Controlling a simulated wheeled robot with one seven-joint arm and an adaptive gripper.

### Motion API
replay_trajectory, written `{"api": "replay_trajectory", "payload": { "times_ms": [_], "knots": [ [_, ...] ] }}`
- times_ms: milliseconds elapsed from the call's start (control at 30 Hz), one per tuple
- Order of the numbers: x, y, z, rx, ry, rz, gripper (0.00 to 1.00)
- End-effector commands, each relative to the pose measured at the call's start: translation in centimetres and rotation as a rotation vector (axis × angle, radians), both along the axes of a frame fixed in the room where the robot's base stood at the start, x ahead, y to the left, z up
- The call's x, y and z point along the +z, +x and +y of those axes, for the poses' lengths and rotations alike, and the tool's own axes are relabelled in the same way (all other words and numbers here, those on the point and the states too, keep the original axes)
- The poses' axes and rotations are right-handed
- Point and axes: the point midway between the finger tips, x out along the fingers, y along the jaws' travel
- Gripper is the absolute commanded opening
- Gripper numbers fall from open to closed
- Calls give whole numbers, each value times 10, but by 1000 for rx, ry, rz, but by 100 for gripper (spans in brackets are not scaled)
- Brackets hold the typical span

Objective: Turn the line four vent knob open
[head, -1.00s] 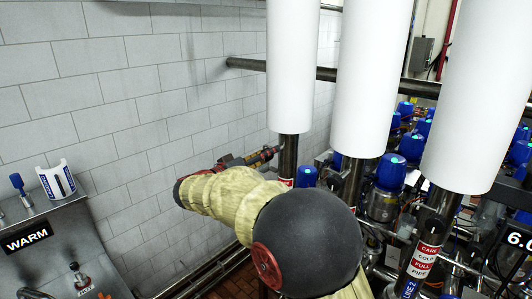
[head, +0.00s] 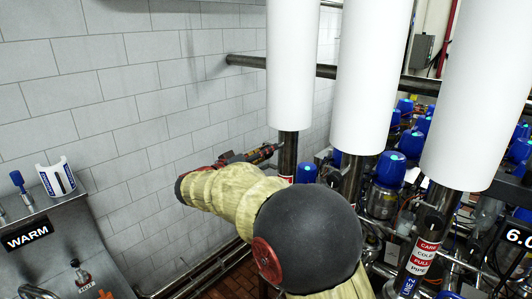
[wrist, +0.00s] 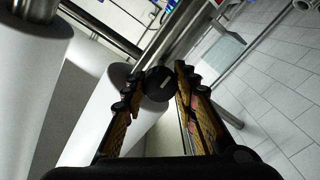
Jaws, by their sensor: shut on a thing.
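A round black knob (wrist: 160,85) with a small white mark on its face shows in the middle of the wrist view. My gripper (wrist: 160,76) has one finger on each side of it and is shut on it. In the head view my gripper (head: 270,151) reaches to the leftmost pipe, just below its white sleeve. The knob is hidden or too small to make out there. No label that names its line is readable at the knob.
Three white-sleeved pipes (head: 290,65) hang in front of the tiled wall (head: 120,110). Several blue-capped valves (head: 390,169) crowd the right side. A steel panel marked WARM (head: 28,236) stands at the left. Wall pipes run low behind my arm.

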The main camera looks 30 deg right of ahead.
Motion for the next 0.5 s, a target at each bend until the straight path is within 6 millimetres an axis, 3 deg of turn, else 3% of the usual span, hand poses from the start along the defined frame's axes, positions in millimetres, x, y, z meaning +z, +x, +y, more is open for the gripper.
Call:
{"api": "replay_trajectory", "payload": {
  "times_ms": [500],
  "knots": [
    [-2,0,0,1,-28,77,3]
  ]
}}
